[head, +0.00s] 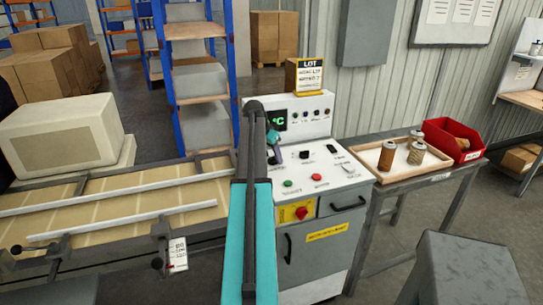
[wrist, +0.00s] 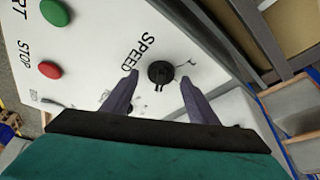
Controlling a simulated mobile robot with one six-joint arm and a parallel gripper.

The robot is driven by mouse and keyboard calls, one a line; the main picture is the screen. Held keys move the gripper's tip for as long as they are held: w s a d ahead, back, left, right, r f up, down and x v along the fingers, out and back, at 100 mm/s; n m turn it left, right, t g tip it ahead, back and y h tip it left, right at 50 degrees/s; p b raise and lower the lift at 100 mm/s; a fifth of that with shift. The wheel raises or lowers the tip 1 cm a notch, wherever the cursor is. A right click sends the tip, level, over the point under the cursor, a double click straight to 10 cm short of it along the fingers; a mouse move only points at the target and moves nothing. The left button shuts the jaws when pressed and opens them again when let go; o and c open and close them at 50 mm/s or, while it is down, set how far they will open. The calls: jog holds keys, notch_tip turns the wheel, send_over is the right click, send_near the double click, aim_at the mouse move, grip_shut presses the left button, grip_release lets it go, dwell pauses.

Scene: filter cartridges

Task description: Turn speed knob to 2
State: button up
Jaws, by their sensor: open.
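The black round speed knob (wrist: 160,73) sits on the white panel in the wrist view, beside the printed word SPEED. A small mark shows at its right edge; no digits are legible. My gripper (wrist: 159,80) is open, with one purple-grey fingertip on each side of the knob and visible gaps between. I cannot tell how far the tips are above the panel. In the head view my gripper (head: 274,148) is over the left part of the white control panel (head: 345,185), and my arm covers part of that panel.
The panel carries a green button (head: 288,183), a red button (head: 316,177) and other black controls. A red knob on a yellow plate (head: 302,212) is on the front. A tray (head: 374,160) with several cartridges stands at right, a conveyor (head: 100,205) at left.

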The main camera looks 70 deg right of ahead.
jog(key=c, duration=0.8)
jog(key=shift+a+f, duration=0.1)
jog(key=shift+a, duration=0.2)
jog(key=shift+c, duration=1)
jog(key=shift+d, duration=0.25)
jog(key=shift+s+n, duration=0.1)
jog(key=shift+n, duration=0.4)
jog(key=n+t, duration=0.2)
jog(key=n, duration=0.2)
jog(key=shift+s, duration=0.2)
jog(key=n+t, duration=0.1)
jog(key=n, duration=0.2)
jog(key=n+t, duration=0.1)
jog(key=n, duration=0.2)
jog(key=shift+s+d+n+y+b, duration=0.2)
jog(key=shift+n+y+b, duration=0.1)
jog(key=shift+n, duration=0.1)
